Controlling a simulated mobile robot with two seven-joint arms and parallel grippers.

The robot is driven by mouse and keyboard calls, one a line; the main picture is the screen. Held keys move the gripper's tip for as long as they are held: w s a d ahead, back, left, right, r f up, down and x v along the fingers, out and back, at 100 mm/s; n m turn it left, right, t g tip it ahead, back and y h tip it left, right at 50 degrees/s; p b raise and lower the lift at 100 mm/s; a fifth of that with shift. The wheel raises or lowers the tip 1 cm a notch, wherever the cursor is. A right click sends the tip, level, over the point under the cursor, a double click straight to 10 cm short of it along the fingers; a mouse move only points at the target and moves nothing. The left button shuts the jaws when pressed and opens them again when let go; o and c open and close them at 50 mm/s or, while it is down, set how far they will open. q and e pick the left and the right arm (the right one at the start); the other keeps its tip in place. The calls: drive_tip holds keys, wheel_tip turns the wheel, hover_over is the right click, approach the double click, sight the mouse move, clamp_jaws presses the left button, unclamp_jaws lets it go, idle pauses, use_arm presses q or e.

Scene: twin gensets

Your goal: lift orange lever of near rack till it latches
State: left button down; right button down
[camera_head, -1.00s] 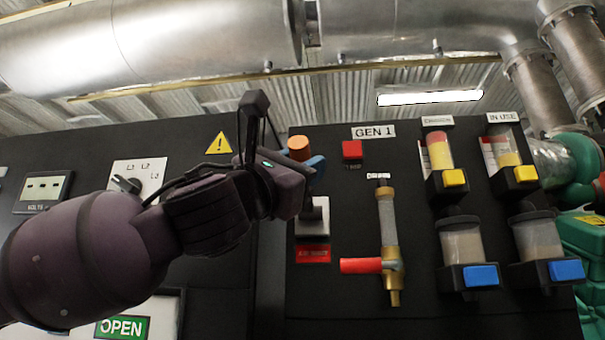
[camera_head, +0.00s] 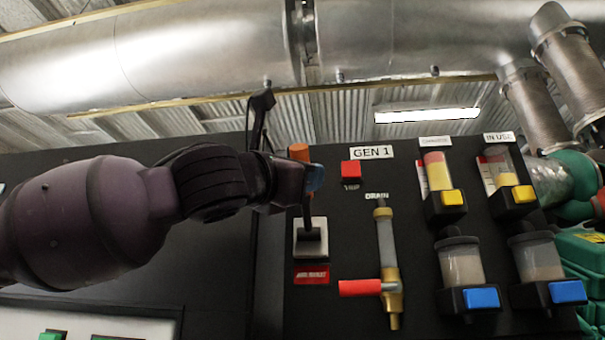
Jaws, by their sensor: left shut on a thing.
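The orange lever (camera_head: 299,152) stands up from a switch plate (camera_head: 323,245) on the black GEN 1 panel. Its orange tip shows above my gripper and its dark shaft runs down into the plate. A red label (camera_head: 311,275) is under the plate. My left gripper (camera_head: 312,180) is shut on the lever just below the orange tip; the fingers hide that stretch of it. I cannot tell whether the lever is latched. My right gripper is out of view.
A red button (camera_head: 351,168) sits right of the lever. Further right are a drain tube (camera_head: 386,240) with a red-handled valve (camera_head: 360,288) and several clear bowls (camera_head: 461,262) with yellow or blue tabs. Large silver pipes (camera_head: 200,50) run overhead.

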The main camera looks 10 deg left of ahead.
use_arm(q)
drive_tip(key=shift+r, duration=0.1)
drive_tip(key=c, duration=0.8)
unclamp_jaws()
drive_tip(key=shift+c, duration=0.2)
drive_tip(key=b+v, duration=0.2)
drive_tip(key=v, duration=0.9)
drive_tip(key=shift+b, duration=0.35)
drive_tip(key=shift+r, duration=0.1)
